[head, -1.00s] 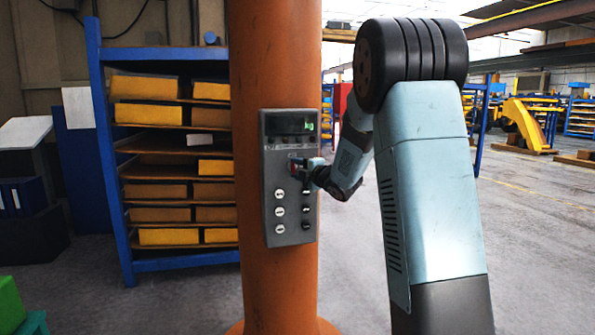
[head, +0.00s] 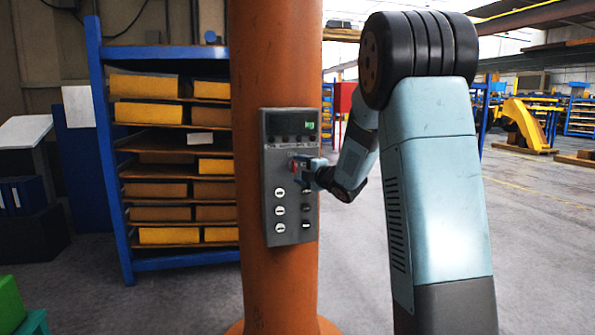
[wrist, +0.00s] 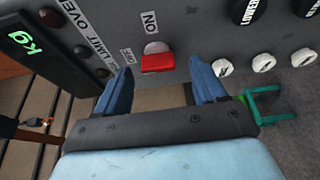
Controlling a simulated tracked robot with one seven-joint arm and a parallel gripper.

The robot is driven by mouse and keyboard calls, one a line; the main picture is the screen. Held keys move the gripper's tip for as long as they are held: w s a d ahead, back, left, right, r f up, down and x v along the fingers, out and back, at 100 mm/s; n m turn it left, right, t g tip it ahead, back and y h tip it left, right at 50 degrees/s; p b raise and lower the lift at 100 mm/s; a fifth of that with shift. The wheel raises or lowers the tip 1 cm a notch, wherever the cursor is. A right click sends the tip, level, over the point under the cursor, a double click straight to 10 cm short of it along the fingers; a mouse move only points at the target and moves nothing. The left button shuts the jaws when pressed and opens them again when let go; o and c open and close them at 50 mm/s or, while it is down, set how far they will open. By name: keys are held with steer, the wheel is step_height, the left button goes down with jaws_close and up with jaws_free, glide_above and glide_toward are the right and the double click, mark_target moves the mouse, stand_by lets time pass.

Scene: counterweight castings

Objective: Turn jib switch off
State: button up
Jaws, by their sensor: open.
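The grey control box (head: 268,225) is fixed to the orange column. A red switch (wrist: 157,62) sits on its face in the wrist view, close to a label reading ON, with a pale strip along one edge. The red also shows small in the head view (head: 296,164). My gripper (wrist: 160,70) is open and empty, its two blue fingers apart on either side of the switch in the picture. I cannot tell whether they touch the panel or the switch. In the head view my gripper (head: 308,165) is at the box's upper middle.
White knobs (wrist: 222,68) and black buttons (wrist: 249,10) are right of the switch in the wrist view. A green kg display (wrist: 25,42) is at left. The orange column (head: 275,290) stands before a blue shelf rack (head: 185,262). Open floor lies to the right.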

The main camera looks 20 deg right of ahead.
steer(key=v, duration=1.2)
steer(key=shift+s, duration=0.1)
steer(key=s+d+r+m+g+h, duration=0.1)
steer(key=s+d+r+m+h, duration=0.15)
steer(key=s+m+h, duration=0.45)
steer(key=s+a+f+m+g, duration=0.2)
steer(key=s+m, duration=0.3)
steer(key=s, duration=0.4)
steer(key=s+a+f+m+g, duration=0.1)
steer(key=s+a+m+g, duration=0.3)
steer(key=s, duration=0.6)
steer(key=s+a+f+m+g, duration=0.2)
steer(key=s+m, duration=0.4)
steer(key=s, duration=0.3)
steer(key=shift+s+a+f+m+g, duration=0.35)
steer(key=shift+a+g, duration=0.15)
steer(key=shift+g, duration=0.5)
